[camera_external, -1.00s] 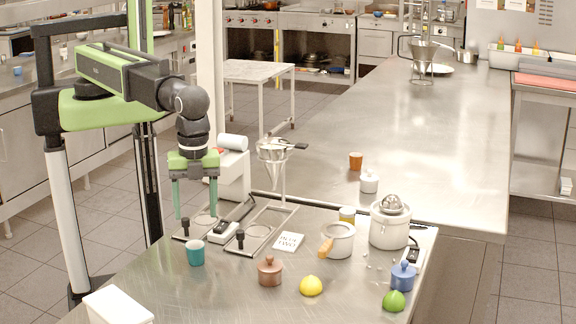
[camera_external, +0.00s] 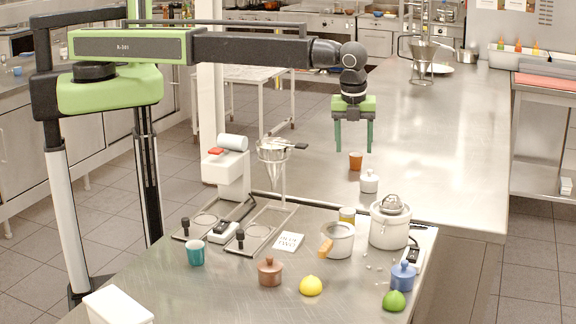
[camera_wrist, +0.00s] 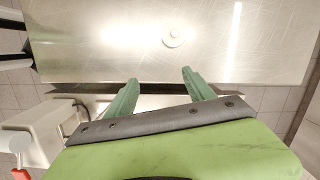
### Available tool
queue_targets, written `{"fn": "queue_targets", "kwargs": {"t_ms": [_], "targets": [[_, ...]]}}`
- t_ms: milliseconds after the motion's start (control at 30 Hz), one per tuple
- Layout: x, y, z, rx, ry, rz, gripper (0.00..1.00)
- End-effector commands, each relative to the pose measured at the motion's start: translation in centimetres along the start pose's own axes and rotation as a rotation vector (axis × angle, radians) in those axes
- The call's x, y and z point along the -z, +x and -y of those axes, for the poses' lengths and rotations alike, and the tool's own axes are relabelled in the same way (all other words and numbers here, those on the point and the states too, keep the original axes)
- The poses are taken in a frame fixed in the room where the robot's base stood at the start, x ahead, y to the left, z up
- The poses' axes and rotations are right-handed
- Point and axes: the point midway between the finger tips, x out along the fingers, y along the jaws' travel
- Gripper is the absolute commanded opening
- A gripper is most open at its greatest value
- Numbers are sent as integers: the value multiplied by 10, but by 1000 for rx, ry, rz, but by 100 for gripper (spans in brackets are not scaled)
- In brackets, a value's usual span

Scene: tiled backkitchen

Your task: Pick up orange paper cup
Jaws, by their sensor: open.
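The orange paper cup (camera_external: 355,160) stands upright on the long steel counter in the external view, beside and behind a white lidded pot (camera_external: 369,182). My gripper (camera_external: 354,147) is open and empty, fingers pointing down. In the external view its fingertips appear just above the cup, but how far apart they are in depth I cannot tell. In the wrist view my gripper (camera_wrist: 160,76) shows two spread green fingers with nothing between them. A small pale round thing with a knob, looking like the white pot (camera_wrist: 173,38), lies ahead of them. I cannot make out the orange cup there.
A steel funnel on a stand (camera_external: 273,160) and a white machine (camera_external: 228,172) stand left of my gripper. A white juicer (camera_external: 390,225), a saucepan (camera_external: 338,240) and a yellow-topped jar (camera_external: 347,215) stand in front. The counter behind the cup is largely clear.

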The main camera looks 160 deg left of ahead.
Motion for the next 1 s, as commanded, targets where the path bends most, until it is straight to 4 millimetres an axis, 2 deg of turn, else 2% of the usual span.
{"fn": "queue_targets", "kwargs": {"t_ms": [33,200,300,367,567,667,1000], "targets": [[-32,-3,-3,9,24,35,62],[-127,-4,-8,23,135,165,62],[-159,-5,-10,21,181,213,62],[-166,-5,-10,20,193,226,62],[-167,6,-9,20,195,227,62],[-169,22,-9,20,194,226,62],[-183,98,-6,19,193,225,62]]}}
